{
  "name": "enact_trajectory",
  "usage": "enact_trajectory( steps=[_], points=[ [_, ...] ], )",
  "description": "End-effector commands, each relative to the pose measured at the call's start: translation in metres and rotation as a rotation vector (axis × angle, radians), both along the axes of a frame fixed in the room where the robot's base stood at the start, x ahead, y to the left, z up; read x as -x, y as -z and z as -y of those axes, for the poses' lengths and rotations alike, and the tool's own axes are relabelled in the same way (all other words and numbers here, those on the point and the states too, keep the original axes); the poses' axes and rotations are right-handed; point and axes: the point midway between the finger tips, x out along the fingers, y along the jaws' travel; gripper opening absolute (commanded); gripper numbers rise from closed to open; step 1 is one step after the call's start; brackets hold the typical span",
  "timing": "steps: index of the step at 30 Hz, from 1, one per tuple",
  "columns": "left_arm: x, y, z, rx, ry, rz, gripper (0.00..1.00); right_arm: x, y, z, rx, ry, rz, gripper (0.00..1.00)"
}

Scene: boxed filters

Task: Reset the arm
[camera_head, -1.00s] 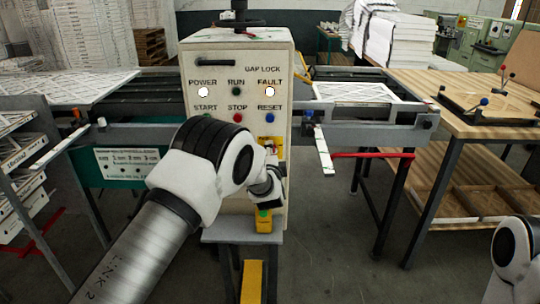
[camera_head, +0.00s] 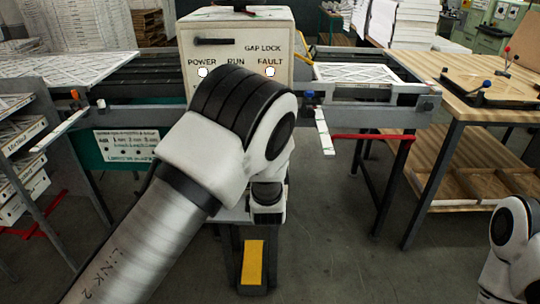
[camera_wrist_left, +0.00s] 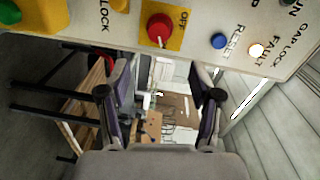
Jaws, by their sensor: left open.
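The pale control box (camera_head: 225,27) stands at the centre of the head view, with a POWER light (camera_head: 202,72) and a FAULT light (camera_head: 270,72) lit white. My left arm covers its lower front. In the left wrist view the panel appears turned on its side, with a red OFF knob (camera_wrist_left: 160,28) on a yellow plate, a blue RESET button (camera_wrist_left: 219,41) and the lit FAULT light (camera_wrist_left: 256,50). My left gripper (camera_wrist_left: 160,82) is open and empty, below the panel in that picture and apart from it. It is hidden in the head view. My right gripper is out of view.
A conveyor with a framed filter (camera_head: 355,73) runs beside the box on the right. A wooden bench (camera_head: 470,105) stands further right. A rack (camera_head: 22,150) of boxed filters is at the left. The floor (camera_head: 340,240) front right is clear.

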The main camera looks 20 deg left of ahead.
Motion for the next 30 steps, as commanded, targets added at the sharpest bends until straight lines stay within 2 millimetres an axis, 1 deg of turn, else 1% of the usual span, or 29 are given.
enact_trajectory(
  steps=[8, 10, 11, 13, 14, 15, 16, 17, 18, 20, 21, 23, 24, 26, 27, 29, 30],
  points=[
    [0.002, 0.000, 0.000, 0.000, 0.000, -0.001, 0.64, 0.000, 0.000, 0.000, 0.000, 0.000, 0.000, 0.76],
    [0.003, 0.009, 0.000, 0.002, -0.002, -0.013, 0.64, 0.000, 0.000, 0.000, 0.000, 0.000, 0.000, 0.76],
    [0.004, 0.016, -0.002, 0.004, -0.005, -0.026, 0.64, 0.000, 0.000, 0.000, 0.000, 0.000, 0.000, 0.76],
    [0.011, 0.045, -0.015, 0.018, -0.028, -0.073, 0.64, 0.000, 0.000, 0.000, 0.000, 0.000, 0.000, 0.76],
    [0.017, 0.062, -0.023, 0.023, -0.041, -0.104, 0.64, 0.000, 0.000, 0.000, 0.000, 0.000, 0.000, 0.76],
    [0.029, 0.087, -0.034, 0.028, -0.058, -0.157, 0.64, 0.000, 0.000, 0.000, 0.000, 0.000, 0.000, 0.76],
    [0.041, 0.108, -0.043, 0.030, -0.066, -0.206, 0.64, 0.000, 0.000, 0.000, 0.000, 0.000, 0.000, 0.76],
    [0.054, 0.130, -0.051, 0.033, -0.072, -0.261, 0.64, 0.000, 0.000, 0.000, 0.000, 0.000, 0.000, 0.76],
    [0.076, 0.160, -0.060, 0.054, -0.077, -0.338, 0.64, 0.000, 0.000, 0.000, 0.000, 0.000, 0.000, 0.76],
    [0.111, 0.200, -0.071, 0.110, -0.090, -0.448, 0.64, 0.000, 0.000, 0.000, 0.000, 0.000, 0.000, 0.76],
    [0.138, 0.225, -0.077, 0.169, -0.104, -0.520, 0.64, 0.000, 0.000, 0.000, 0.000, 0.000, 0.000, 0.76],
    [0.181, 0.260, -0.082, 0.269, -0.135, -0.630, 0.64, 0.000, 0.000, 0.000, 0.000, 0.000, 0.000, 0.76],
    [0.212, 0.279, -0.084, 0.349, -0.166, -0.702, 0.64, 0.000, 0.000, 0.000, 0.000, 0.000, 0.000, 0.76],
    [0.262, 0.303, -0.085, 0.479, -0.230, -0.808, 0.64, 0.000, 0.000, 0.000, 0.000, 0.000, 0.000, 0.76],
    [0.297, 0.315, -0.083, 0.575, -0.287, -0.876, 0.64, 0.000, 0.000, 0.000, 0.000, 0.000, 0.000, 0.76],
    [0.350, 0.326, -0.077, 0.729, -0.397, -0.974, 0.64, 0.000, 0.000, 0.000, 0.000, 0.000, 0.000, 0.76],
    [0.384, 0.327, -0.071, 0.838, -0.490, -1.032, 0.64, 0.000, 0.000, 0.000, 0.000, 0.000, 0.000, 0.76]
  ],
)
